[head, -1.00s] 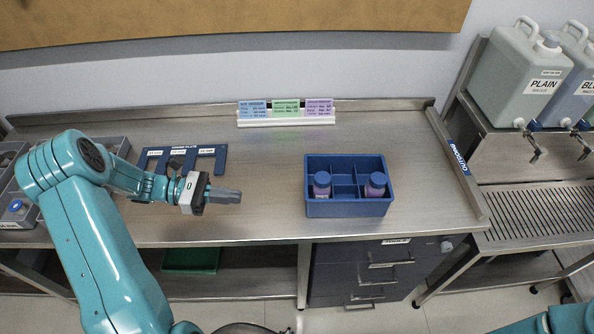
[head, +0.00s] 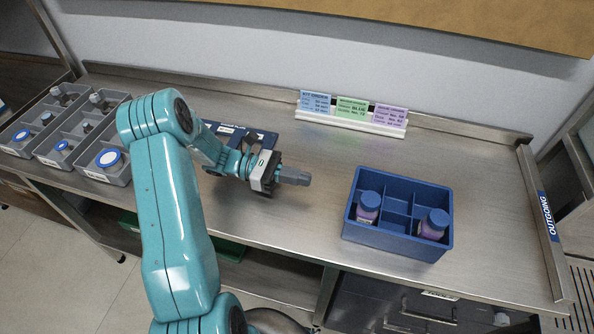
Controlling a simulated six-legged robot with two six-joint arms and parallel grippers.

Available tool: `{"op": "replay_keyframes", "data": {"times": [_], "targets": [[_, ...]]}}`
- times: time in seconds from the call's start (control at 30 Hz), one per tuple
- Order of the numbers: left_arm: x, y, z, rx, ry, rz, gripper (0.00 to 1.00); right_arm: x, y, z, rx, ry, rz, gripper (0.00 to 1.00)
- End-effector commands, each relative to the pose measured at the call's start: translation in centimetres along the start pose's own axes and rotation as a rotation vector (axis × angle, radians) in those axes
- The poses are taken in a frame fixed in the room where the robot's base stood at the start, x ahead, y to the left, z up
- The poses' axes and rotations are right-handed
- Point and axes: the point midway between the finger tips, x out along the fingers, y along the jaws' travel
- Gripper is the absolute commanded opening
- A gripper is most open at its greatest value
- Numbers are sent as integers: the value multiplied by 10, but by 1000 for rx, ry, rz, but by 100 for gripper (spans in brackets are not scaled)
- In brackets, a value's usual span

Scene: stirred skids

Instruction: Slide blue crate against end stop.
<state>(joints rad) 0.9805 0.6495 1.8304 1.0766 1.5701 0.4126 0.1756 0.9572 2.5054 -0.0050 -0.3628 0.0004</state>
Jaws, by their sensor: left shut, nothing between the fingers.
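The blue crate (head: 398,243) stands on the steel bench, right of the middle in the head view. It has several compartments; two hold purple bottles with blue caps, one bottle (head: 368,206) at the left and one (head: 433,224) at the front right. The raised end stop (head: 549,222), labelled OUTGOING, runs along the bench's right edge, with bare bench between it and the crate. My left gripper (head: 295,177) is shut and empty, to the left of the crate and apart from it, pointing right. My right gripper is not in view.
A card holder (head: 352,122) with three cards stands at the back. A dark blue slotted plate (head: 238,138) lies behind my left arm. Grey trays (head: 80,135) with several items stand at the far left. The bench between crate and end stop is clear.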

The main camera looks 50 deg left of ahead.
Motion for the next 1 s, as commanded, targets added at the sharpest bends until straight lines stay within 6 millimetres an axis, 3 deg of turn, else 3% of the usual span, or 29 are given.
{"op": "replay_keyframes", "data": {"times": [0.2, 0.4, 0.6, 1.0], "targets": [[50, -1, 2, -2, -2, -4, 0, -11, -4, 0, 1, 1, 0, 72], [82, 1, 2, -1, -1, -3, 0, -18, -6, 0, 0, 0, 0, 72], [95, 2, 0, 0, 0, -1, 0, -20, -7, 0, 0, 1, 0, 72], [100, 3, -1, 0, -1, -2, 0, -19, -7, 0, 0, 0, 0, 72]]}}
